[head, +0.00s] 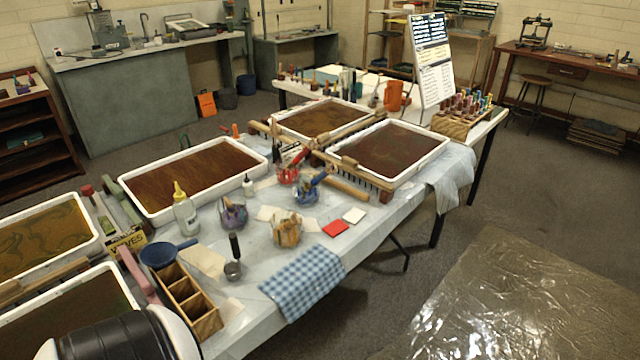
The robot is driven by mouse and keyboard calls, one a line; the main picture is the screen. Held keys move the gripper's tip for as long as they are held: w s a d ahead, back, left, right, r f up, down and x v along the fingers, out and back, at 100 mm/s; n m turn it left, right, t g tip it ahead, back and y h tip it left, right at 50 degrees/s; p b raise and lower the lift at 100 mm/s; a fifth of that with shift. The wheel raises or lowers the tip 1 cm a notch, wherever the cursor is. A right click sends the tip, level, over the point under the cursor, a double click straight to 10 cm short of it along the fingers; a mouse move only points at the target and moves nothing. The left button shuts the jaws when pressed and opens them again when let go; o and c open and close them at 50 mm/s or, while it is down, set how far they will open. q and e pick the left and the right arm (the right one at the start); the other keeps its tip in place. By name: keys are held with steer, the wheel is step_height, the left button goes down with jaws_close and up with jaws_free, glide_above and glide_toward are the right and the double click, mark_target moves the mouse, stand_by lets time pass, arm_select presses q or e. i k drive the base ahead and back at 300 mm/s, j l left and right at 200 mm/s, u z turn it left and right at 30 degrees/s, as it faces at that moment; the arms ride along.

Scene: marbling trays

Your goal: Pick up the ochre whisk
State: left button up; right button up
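An ochre bundle that looks like the ochre whisk (287,227) stands in a small clear jar on the near part of the covered table, left of the red and white cards. Its details are too small to tell for sure. Neither gripper shows; only a black and white part of my own arm fills the bottom left corner.
Nearby are a purple-grey jar (233,213), a blue jar (306,193), a red jar (288,174), a red card (335,229), a checked cloth (303,281), a metal cup with dark handle (233,268) and a wooden divided box (206,322). White-rimmed trays (152,217) lie behind.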

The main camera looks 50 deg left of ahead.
mark_target(295, 220)
steer(key=i+l, duration=0.15)
steer(key=i, duration=0.45)
steer(key=i+l+u, duration=0.1)
steer(key=i, duration=0.5)
steer(key=i+l+u, duration=0.1)
steer(key=i, duration=0.5)
steer(key=l, duration=0.1)
